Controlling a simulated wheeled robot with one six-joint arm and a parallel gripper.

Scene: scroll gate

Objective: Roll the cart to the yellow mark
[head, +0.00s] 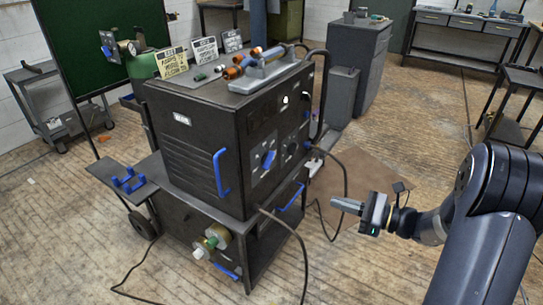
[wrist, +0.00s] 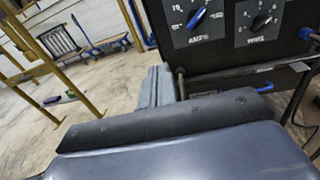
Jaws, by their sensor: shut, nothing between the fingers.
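The cart (head: 195,150) is a dark welder cabinet on a lower wheeled base, standing left of centre in the head view. In the wrist view the gripper fingers (wrist: 156,88) point toward the cart's dial panel (wrist: 225,25); I cannot tell the gap. No yellow floor mark shows clearly in either view.
Black cables (head: 300,245) loop on the floor beside the cart. A grey cabinet (head: 355,60) stands behind, a green screen (head: 95,45) at left. Yellow posts (wrist: 90,55) show in the wrist view. Front-left floor is mostly clear.

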